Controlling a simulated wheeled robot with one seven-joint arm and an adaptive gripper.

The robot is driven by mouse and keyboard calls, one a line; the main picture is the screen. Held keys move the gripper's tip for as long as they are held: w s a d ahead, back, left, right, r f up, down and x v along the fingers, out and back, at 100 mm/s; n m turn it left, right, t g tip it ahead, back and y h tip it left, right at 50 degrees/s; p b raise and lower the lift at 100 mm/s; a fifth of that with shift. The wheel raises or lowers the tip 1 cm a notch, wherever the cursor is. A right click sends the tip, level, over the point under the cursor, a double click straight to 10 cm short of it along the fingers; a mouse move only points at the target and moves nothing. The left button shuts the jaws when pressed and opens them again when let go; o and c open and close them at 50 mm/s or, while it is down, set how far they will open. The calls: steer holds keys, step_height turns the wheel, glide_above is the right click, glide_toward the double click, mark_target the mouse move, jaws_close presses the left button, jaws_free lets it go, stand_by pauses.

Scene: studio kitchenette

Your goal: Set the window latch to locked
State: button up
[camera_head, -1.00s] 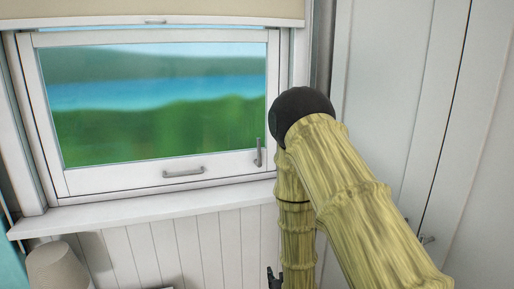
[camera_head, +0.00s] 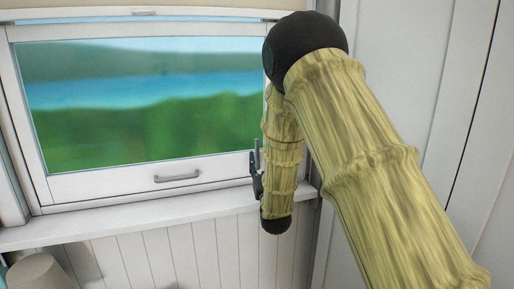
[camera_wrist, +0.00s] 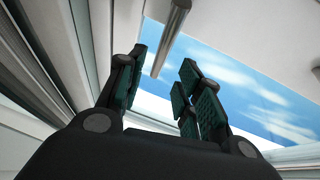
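The window latch (camera_head: 257,152) is a slim grey lever at the lower right corner of the white window frame. It points upward, and its lower part is hidden by my gripper and arm. In the wrist view the grey bar of the latch (camera_wrist: 171,38) reaches down from the top between the two fingers. My gripper (camera_head: 256,180) is at the latch, below its upper end. In the wrist view my gripper (camera_wrist: 163,62) is open, with its dark green pads apart on either side of the bar. I cannot tell whether either pad touches it.
A grey pull handle (camera_head: 177,178) is on the window's bottom rail, left of the latch. The white sill (camera_head: 130,218) runs below. A lampshade (camera_head: 38,272) is at the lower left. A tall white cabinet (camera_head: 400,80) stands close on the right. A blind (camera_head: 75,7) hangs above.

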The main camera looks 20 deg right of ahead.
mark_target(257, 150)
steer(key=shift+p+x, duration=0.65)
steer(key=shift+x, duration=2.5)
jaws_close()
